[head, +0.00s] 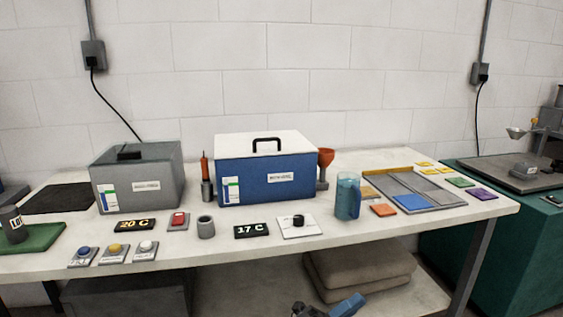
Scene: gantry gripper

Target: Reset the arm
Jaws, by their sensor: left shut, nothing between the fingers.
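My left gripper (308,309) shows only in part at the bottom edge of the head view, as dark grey pieces next to a blue part. It is low, in front of the white workbench (400,236) and below its front edge, apart from everything on the bench. It is shut with nothing in it. The rest of that arm is cut off by the frame. My right gripper is not in view.
Folded sacks (358,268) lie on the shelf below. A teal cabinet (500,250) stands right.

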